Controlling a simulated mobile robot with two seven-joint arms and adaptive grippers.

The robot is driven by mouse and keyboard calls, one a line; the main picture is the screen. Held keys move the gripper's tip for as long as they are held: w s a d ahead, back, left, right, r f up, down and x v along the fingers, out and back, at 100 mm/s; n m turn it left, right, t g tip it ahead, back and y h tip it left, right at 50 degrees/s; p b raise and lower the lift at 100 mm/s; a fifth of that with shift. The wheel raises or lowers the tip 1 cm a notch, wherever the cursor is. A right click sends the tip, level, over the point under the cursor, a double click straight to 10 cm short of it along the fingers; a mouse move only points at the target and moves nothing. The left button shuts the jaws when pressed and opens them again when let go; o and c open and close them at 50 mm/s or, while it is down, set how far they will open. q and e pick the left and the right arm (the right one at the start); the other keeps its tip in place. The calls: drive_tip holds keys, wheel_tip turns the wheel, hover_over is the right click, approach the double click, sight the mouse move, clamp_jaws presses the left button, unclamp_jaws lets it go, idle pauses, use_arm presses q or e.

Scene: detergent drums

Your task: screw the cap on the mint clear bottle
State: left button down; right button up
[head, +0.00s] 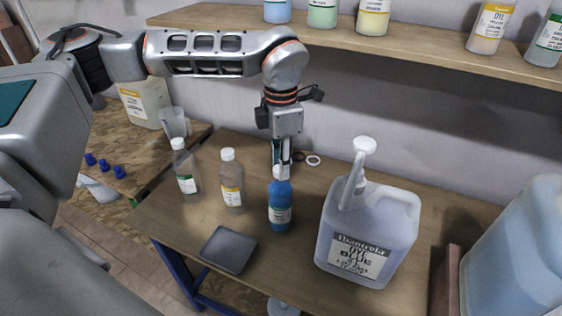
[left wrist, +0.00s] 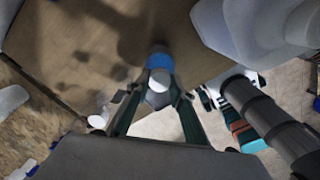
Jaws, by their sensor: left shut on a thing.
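My left gripper (head: 281,166) points straight down over the blue bottle (head: 280,205). Its fingers are shut on a white cap (head: 281,173) at the top of that bottle; the left wrist view shows the white cap (left wrist: 158,76) between the fingertips, with blue right behind it. I cannot tell whether the cap is seated on the neck. A clear bottle with a green label (head: 186,170) stands upright at the left of the table and has a pale top. It best fits the mint clear bottle, though its tint is faint. My right gripper is not in view.
A clear bottle with a yellow label (head: 231,182) stands between the green-labelled and blue ones. A grey tray (head: 229,250) lies in front. A large pump jug (head: 368,235) stands close on the right. Two rings (head: 314,160) lie behind. A shelf (head: 425,42) with bottles runs above.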

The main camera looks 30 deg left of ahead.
use_arm(q)
drive_tip(key=shift+s+f, duration=0.1)
drive_tip(key=shift+f, duration=0.05)
drive_tip(key=shift+m+p, duration=0.5)
drive_tip(key=shift+m, duration=0.4)
drive_tip(key=m, duration=0.4)
drive_tip(key=shift+s, duration=0.1)
drive_tip(key=m, duration=0.4)
drive_tip(key=shift+m, duration=0.3)
drive_tip(key=c, duration=2.2)
unclamp_jaws()
drive_tip(key=shift+m, duration=0.3)
drive_tip(key=o, duration=0.5)
